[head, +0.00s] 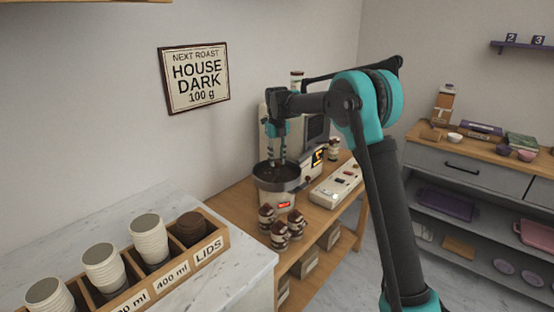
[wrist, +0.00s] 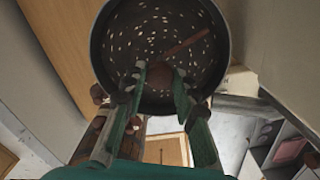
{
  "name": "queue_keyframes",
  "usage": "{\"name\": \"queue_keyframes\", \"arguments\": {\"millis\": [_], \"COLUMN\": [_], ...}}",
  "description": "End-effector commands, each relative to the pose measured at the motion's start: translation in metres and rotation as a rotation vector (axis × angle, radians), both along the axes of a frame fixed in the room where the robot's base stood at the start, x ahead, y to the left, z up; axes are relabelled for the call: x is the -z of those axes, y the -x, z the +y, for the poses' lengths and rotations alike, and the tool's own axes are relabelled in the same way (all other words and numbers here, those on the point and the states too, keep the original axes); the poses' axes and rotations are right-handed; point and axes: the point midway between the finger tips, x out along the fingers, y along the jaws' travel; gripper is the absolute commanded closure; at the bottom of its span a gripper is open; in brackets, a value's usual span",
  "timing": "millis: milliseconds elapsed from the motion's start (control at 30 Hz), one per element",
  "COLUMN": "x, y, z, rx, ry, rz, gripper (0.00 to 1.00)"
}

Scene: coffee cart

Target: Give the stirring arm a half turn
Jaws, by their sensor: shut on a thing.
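The round dark cooling pan (head: 299,182) sits at the front of the roaster (head: 265,140) on the wooden cart. In the wrist view its dark rim (wrist: 98,50) surrounds a dark floor with scattered pale beans. The brown stirring arm (wrist: 187,44) lies across the pan, running from the middle toward the upper right. My gripper (head: 277,160) points down into the pan. In the wrist view its fingers (wrist: 160,80) are shut on the stirring arm near the pan's middle. The fingers partly hide the grip point.
Several brown-and-white jars (head: 280,233) stand in front of the pan. A pale control panel (head: 337,188) lies to its right. A cup-and-lid holder (head: 172,265) stands on the marble counter at left. A shelf unit (head: 470,175) stands at right.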

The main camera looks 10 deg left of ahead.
Motion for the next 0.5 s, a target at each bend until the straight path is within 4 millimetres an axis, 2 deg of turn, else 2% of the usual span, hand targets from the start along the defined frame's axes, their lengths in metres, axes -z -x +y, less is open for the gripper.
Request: {"name": "queue_keyframes", "arguments": {"millis": [33,200,500], "x": [-0.0004,-0.0003,-0.0014], "y": [-0.0007,-0.0004,0.0000], "z": [0.0004,0.0003,0.0001], "rx": [0.000,0.000,-0.001], "ry": [-0.002,-0.001,-0.001], "rz": [-0.002,-0.002,-0.001], "gripper": [0.70,0.51,0.51]}}
